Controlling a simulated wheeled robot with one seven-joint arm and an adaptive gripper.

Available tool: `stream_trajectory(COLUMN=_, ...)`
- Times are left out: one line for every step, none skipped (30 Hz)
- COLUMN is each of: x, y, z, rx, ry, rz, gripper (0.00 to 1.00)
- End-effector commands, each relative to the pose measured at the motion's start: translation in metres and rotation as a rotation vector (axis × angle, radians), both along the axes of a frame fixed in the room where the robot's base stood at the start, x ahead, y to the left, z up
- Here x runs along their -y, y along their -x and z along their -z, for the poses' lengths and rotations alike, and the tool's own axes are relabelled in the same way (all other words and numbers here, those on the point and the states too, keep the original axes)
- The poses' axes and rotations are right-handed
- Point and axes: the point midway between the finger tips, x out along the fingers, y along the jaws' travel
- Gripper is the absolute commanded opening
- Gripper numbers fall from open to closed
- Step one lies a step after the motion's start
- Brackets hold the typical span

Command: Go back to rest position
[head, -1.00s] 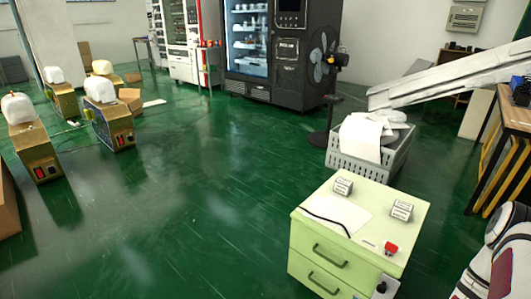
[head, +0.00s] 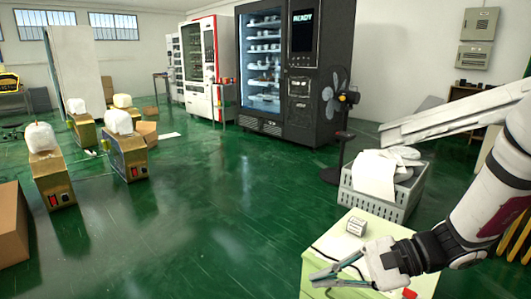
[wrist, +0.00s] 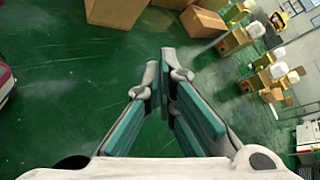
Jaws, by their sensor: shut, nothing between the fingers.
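My gripper (head: 322,279) shows at the lower right of the head view, in front of and partly over the pale green drawer cabinet (head: 345,240). Its fingers are shut and empty. In the wrist view my gripper (wrist: 166,60) has its fingertips together over the green floor, with nothing between them. A red button (head: 409,293) shows at the cabinet's lower right. My arm hides much of the cabinet top.
A grey crate (head: 395,209) with white cloth stands behind the cabinet, near a fan (head: 336,102). A dark vending machine (head: 318,125) stands at the back. Gold dispensers (head: 52,178) and a cardboard box (head: 10,225) are at left. The middle floor is clear.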

Motion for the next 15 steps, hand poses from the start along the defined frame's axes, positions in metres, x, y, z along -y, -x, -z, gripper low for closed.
stream_trajectory(x=-0.007, y=0.015, z=-0.012, rx=0.032, ry=0.044, rz=-0.067, gripper=0.00)
stream_trajectory(x=-0.010, y=0.024, z=-0.018, rx=0.044, ry=0.069, rz=-0.104, gripper=0.00)
stream_trajectory(x=-0.014, y=0.036, z=-0.024, rx=0.061, ry=0.101, rz=-0.153, gripper=0.00)
stream_trajectory(x=-0.016, y=0.045, z=-0.028, rx=0.074, ry=0.128, rz=-0.188, gripper=0.00)
stream_trajectory(x=-0.018, y=0.055, z=-0.032, rx=0.088, ry=0.154, rz=-0.225, gripper=0.00)
stream_trajectory(x=-0.019, y=0.067, z=-0.037, rx=0.106, ry=0.192, rz=-0.270, gripper=0.00)
stream_trajectory(x=-0.020, y=0.076, z=-0.041, rx=0.118, ry=0.220, rz=-0.304, gripper=0.00)
stream_trajectory(x=-0.020, y=0.085, z=-0.044, rx=0.132, ry=0.249, rz=-0.337, gripper=0.00)
stream_trajectory(x=-0.020, y=0.097, z=-0.047, rx=0.149, ry=0.289, rz=-0.380, gripper=0.00)
stream_trajectory(x=-0.019, y=0.106, z=-0.050, rx=0.162, ry=0.319, rz=-0.410, gripper=0.00)
stream_trajectory(x=-0.018, y=0.114, z=-0.052, rx=0.176, ry=0.350, rz=-0.441, gripper=0.00)
stream_trajectory(x=-0.016, y=0.126, z=-0.055, rx=0.195, ry=0.392, rz=-0.481, gripper=0.00)
stream_trajectory(x=-0.014, y=0.134, z=-0.057, rx=0.208, ry=0.425, rz=-0.509, gripper=0.00)
stream_trajectory(x=-0.012, y=0.142, z=-0.058, rx=0.223, ry=0.457, rz=-0.536, gripper=0.00)
stream_trajectory(x=-0.008, y=0.152, z=-0.060, rx=0.241, ry=0.502, rz=-0.570, gripper=0.00)
